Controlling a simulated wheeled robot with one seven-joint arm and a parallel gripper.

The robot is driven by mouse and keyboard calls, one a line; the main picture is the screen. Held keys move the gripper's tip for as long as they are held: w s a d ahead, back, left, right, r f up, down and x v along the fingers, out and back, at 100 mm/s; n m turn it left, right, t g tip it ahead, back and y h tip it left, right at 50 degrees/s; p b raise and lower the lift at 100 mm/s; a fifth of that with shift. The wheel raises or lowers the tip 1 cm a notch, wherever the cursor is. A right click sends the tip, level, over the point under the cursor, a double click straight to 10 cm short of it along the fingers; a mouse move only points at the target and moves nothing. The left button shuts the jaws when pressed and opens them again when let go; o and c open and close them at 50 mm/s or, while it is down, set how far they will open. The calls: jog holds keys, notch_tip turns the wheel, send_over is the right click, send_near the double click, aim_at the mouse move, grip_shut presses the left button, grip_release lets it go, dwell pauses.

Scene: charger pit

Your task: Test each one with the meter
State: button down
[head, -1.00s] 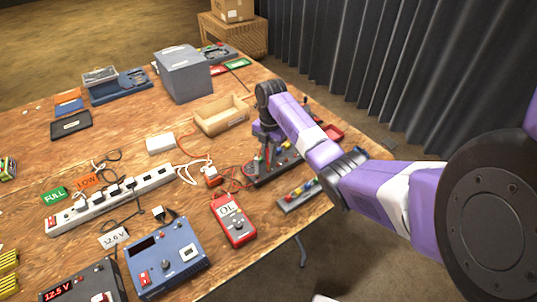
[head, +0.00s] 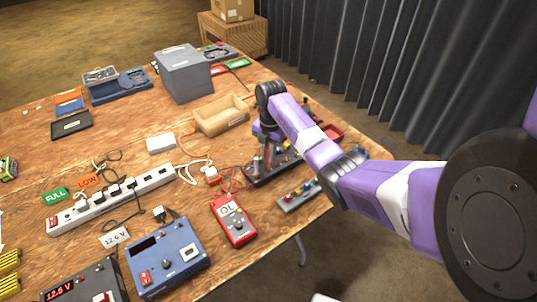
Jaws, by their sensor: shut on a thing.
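The red meter (head: 234,221) lies face up near the table's right edge, its screen reading "OL". Red leads run from near it toward a dark test stand (head: 270,167) at the table's right. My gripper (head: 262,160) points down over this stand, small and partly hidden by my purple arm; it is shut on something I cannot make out. A strip with several coloured parts (head: 298,194) lies at the table edge beside the stand. A green FULL card (head: 56,195) and an orange LOW card (head: 88,181) lie at the left.
A white power strip (head: 110,200) with several plugs crosses the table. A blue charger (head: 168,258) and a dark charger with a red display (head: 82,287) stand in front. A wooden tray (head: 222,115) and grey box (head: 184,73) stand farther back. Open wood lies left of the tray.

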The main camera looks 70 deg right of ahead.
jog(key=shift+f, duration=0.9)
dwell(2.1)
jog(key=c, duration=1)
grip_release()
jog(key=shift+r+p, duration=3.35)
jog(key=shift+r, duration=0.45)
